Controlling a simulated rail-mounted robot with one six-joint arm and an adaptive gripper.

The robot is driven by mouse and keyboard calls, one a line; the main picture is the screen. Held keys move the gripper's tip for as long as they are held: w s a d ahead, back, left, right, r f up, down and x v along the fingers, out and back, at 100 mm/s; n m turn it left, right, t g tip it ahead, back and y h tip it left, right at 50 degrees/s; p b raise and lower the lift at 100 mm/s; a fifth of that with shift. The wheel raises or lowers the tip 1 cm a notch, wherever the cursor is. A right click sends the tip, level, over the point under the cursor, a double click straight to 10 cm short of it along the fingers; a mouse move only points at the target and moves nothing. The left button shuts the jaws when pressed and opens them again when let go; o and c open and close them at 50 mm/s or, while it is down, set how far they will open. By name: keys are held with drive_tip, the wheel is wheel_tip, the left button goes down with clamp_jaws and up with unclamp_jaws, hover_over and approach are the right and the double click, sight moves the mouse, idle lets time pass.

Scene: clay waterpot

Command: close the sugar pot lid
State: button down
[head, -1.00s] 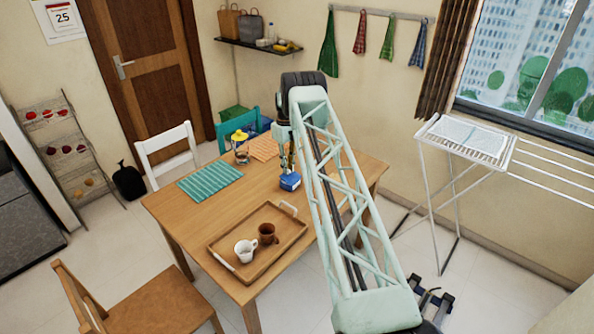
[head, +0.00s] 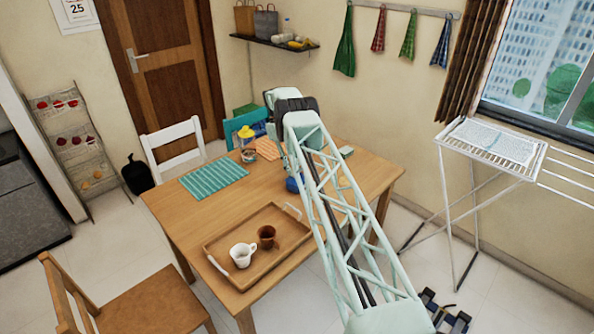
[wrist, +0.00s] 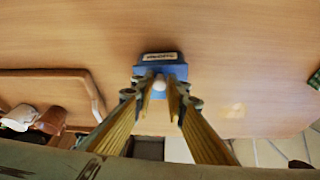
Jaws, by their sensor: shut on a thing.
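The sugar pot (wrist: 141,70) is a blue, squarish pot with a pale label, ahead of my fingertips in the wrist view. In the head view, a blue part of it (head: 293,184) shows on the table beside my arm, which hides the rest.
A wooden tray (head: 216,242) with a white cup (head: 242,255) and a brown cup (head: 267,237) lies on the near part of the table (head: 190,222). A teal striped mat (head: 213,178) and a yellow-topped jar (head: 249,143) are farther back. Chairs stand around the table.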

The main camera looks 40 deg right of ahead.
drive_tip(key=shift+f, duration=0.1)
idle(0.3)
drive_tip(key=c, duration=2.6)
unclamp_jaws()
drive_tip(key=shift+o, duration=0.2)
drive_tip(key=shift+r, duration=0.2)
wheel_tip(320, 180, up, 10)
drive_tip(key=shift+f, duration=0.15)
drive_tip(key=shift+a, duration=0.1)
